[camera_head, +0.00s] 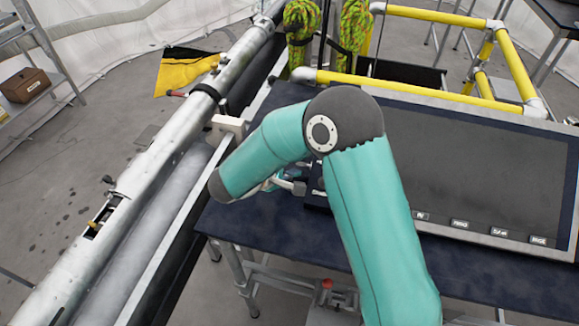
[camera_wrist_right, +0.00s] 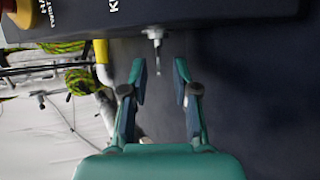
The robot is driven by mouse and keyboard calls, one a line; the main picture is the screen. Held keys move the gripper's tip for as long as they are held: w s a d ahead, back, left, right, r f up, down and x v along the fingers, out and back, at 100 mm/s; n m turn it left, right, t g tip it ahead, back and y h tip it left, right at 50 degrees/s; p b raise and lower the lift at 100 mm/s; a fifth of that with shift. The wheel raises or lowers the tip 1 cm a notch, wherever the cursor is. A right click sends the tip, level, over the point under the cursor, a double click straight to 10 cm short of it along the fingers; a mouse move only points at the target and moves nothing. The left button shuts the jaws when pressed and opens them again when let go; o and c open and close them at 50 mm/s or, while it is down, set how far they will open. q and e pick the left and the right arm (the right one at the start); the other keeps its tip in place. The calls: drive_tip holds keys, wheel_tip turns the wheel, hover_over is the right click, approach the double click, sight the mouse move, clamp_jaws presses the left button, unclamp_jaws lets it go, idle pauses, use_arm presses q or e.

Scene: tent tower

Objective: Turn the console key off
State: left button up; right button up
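The metal console key (camera_wrist_right: 155,38) sticks out of the face of a dark console box (camera_wrist_right: 225,12) in the right wrist view. White lettering, partly cut off, is beside it. My right gripper (camera_wrist_right: 160,75) is open, with one teal finger on each side of the key's line. Both fingers look apart from the key; its end reaches between the fingertips. In the head view my right gripper (camera_head: 287,184) is mostly hidden behind my own teal arm, at the left end of the table, and the key cannot be made out. My left gripper is not in view.
A dark table (camera_head: 275,225) carries a large panel with a screen (camera_head: 470,170). A long metal tube (camera_head: 150,165) runs along the left. Yellow rails (camera_head: 430,95) stand behind. A red and yellow button (camera_wrist_right: 17,12) sits on the console near the key.

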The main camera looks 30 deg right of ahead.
clamp_jaws()
drive_tip(key=shift+a, duration=0.25)
drive_tip(key=shift+c, duration=2.2)
unclamp_jaws()
drive_tip(key=shift+s, duration=0.1)
drive_tip(key=shift+o, duration=2.5)
drive_tip(key=shift+d, duration=0.2)
drive_tip(key=shift+o, duration=0.2)
drive_tip(key=shift+d, duration=0.15)
drive_tip(key=shift+a+r, duration=0.1)
drive_tip(key=shift+a, duration=0.1)
drive_tip(key=v, duration=1.1)
drive_tip(key=shift+a, duration=0.3)
drive_tip(key=shift+r, duration=0.1)
